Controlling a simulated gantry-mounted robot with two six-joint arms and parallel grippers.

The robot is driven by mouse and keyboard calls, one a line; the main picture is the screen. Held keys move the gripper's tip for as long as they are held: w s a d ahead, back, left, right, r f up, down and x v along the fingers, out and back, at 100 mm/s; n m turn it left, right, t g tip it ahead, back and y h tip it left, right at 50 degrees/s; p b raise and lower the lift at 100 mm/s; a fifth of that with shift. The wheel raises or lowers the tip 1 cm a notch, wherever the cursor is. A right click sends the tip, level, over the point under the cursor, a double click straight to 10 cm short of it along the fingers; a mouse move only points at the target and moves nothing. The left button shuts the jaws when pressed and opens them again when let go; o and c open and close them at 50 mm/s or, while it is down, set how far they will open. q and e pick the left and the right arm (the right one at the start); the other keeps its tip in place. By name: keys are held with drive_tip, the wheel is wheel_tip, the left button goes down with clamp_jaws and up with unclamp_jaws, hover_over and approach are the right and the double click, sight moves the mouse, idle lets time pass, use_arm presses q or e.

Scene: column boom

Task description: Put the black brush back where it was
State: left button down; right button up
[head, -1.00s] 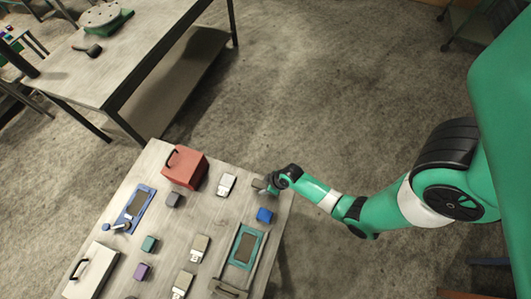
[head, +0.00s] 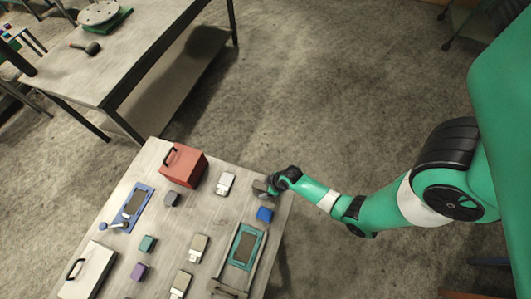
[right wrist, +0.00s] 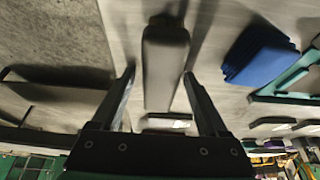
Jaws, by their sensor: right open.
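A dark grey piece, likely the black brush (right wrist: 165,65), lies between the two fingers of my right gripper (right wrist: 158,85) in the right wrist view. The fingers stand apart with gaps on both sides of it. In the head view, the right gripper (head: 268,188) is at the table's right edge, over the dark piece (head: 259,186), and partly hides it. My left gripper is not in view.

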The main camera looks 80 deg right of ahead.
drive_tip(key=p+v, duration=0.9)
drive_tip(key=v, duration=0.3)
drive_tip(key=shift+r+p, duration=0.2)
drive_tip(key=shift+p, duration=0.15)
